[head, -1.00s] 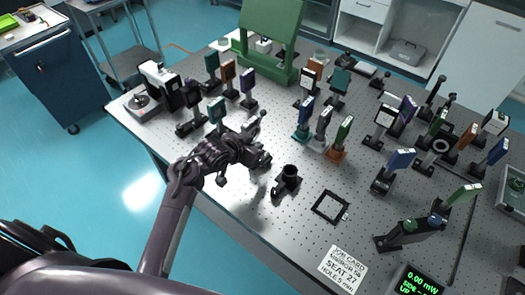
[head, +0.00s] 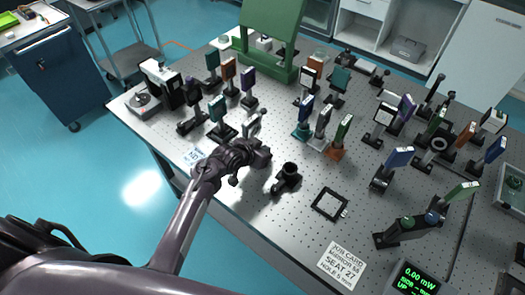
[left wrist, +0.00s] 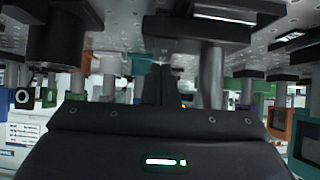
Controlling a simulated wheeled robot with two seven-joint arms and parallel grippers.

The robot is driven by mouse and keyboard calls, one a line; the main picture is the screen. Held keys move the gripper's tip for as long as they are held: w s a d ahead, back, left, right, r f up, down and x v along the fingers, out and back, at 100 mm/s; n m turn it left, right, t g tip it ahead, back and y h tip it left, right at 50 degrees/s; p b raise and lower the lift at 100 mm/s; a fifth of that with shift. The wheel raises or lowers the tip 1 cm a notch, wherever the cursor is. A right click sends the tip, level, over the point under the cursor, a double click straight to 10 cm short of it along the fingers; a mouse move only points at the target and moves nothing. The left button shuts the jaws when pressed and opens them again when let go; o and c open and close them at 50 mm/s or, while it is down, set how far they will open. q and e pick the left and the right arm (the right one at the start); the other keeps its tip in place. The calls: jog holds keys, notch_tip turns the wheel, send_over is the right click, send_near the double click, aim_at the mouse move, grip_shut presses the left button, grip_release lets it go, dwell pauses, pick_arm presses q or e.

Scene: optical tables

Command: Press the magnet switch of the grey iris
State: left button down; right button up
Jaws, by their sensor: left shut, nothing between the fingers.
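A small grey upright part (head: 254,124) stands just beyond my left gripper in the head view; it looks like the grey iris, though I cannot tell for sure. Its foot is partly hidden behind the gripper, and its magnet switch cannot be made out. My left gripper (head: 264,155) is low over the table, shut and empty. In the left wrist view its dark fingers (left wrist: 160,86) point between posts, and a black base with a metal post (left wrist: 212,76) is close beside them. I cannot tell whether they touch. My right gripper is not in view.
A black post holder (head: 287,177) stands close to the right of the gripper. A square black frame (head: 346,211) lies farther right. Mounts with teal, grey (head: 321,128) and orange bases stand behind. A green arch (head: 270,45) is at the back.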

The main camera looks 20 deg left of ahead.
pick_arm(q)
jog(key=shift+f, duration=0.15)
jog(key=shift+s+r, duration=0.3)
jog(key=shift+s, duration=0.1)
jog(key=shift+w, duration=0.15)
jog(key=shift+w+f, duration=0.15)
jog(key=shift+w, duration=0.15)
jog(key=shift+w+d, duration=0.15)
jog(key=shift+w, duration=0.25)
jog(key=shift+w+d, duration=0.1)
jog(key=shift+w, duration=0.05)
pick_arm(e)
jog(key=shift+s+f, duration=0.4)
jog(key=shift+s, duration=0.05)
